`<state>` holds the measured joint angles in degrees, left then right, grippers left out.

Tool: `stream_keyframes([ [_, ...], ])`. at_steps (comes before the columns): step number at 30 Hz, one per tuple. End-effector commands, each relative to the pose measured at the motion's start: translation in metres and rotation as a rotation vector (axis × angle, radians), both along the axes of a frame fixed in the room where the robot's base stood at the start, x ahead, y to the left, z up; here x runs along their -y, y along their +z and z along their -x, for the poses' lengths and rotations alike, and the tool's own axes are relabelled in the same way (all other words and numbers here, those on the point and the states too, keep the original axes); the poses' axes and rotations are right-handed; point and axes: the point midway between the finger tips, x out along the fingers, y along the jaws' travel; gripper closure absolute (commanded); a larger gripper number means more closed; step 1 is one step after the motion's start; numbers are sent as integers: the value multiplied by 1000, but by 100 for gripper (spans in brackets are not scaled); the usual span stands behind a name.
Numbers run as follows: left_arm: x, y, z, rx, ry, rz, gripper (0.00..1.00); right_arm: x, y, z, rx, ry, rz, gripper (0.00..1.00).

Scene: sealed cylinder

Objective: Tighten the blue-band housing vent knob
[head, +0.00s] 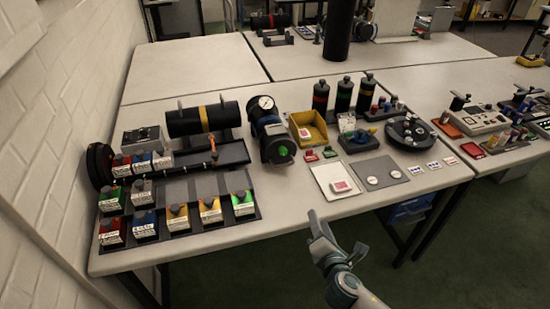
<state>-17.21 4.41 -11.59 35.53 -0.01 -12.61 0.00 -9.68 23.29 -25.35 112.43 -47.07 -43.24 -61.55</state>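A dark cylindrical housing (267,122) lies on the bench near the middle, with what looks like a blue band around it. A round white gauge (266,102) sits at its far end and a green disc (283,152) shows on its near end. I cannot make out a vent knob on it at this size. My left gripper is out of view.
A yellow-band cylinder (203,118) lies left of the housing, above several labelled blocks. A yellow bin (308,127) stands right of it, with upright black cylinders (343,96) behind. A grey mat (382,172) lies nearer. The bench's near strip (290,207) is bare.

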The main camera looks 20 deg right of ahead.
Motion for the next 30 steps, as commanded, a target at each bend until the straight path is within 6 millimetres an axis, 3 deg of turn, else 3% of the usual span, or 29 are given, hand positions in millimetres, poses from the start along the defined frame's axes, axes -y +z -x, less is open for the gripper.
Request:
stream_keyframes([
  [15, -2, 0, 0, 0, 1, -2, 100, -31, 78, -34, 209, 241, 570, 61],
  [30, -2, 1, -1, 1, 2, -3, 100, -35, 85, -37, 230, 262, 632, 61],
])
